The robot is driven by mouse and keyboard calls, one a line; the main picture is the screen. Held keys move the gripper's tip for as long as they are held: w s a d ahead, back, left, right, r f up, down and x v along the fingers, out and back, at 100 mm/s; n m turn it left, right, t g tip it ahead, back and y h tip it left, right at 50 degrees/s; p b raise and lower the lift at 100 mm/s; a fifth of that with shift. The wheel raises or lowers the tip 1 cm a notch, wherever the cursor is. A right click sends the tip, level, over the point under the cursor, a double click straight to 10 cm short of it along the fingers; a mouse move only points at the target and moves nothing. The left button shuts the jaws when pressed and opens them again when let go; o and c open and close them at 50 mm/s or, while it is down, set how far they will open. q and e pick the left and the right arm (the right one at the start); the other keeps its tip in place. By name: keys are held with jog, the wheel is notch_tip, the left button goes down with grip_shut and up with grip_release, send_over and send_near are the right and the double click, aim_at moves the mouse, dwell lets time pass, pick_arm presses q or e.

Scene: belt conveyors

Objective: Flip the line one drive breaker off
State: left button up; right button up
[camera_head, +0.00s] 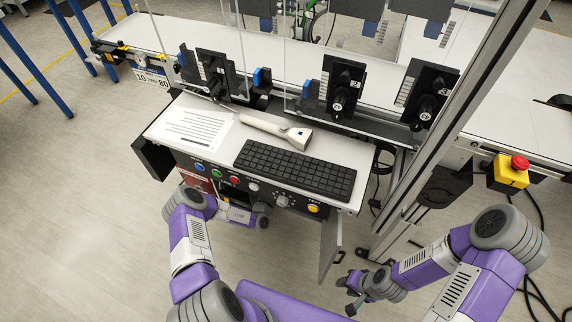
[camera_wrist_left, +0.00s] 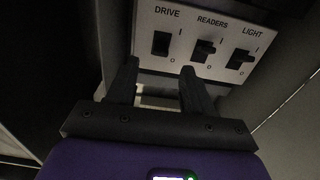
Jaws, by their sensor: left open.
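In the left wrist view a pale breaker panel (camera_wrist_left: 222,22) carries three black switches in a row. The drive breaker (camera_wrist_left: 161,43) is the leftmost, under the word DRIVE, with I and O marks beside it. I cannot tell which way its lever is set. My left gripper (camera_wrist_left: 158,68) is open and empty, with its fingertips just below the drive breaker and apart from it. In the head view the left gripper's fingers are hidden under the console desk (camera_head: 222,143). My right gripper (camera_head: 346,295) hangs low right of the console, its fingers apart and empty.
The readers breaker (camera_wrist_left: 205,50) and light breaker (camera_wrist_left: 240,58) sit close to the right. An open cabinet door (camera_head: 331,245) stands at the console's right. A keyboard (camera_head: 295,168) and a scanner (camera_head: 275,130) lie on top. A metal post (camera_head: 425,170) rises beside it.

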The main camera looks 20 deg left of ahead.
pick_arm(q)
jog(key=w+b, duration=0.2)
jog(key=w, duration=0.4)
jog(key=shift+d, duration=0.15)
jog(key=shift+c, duration=0.3)
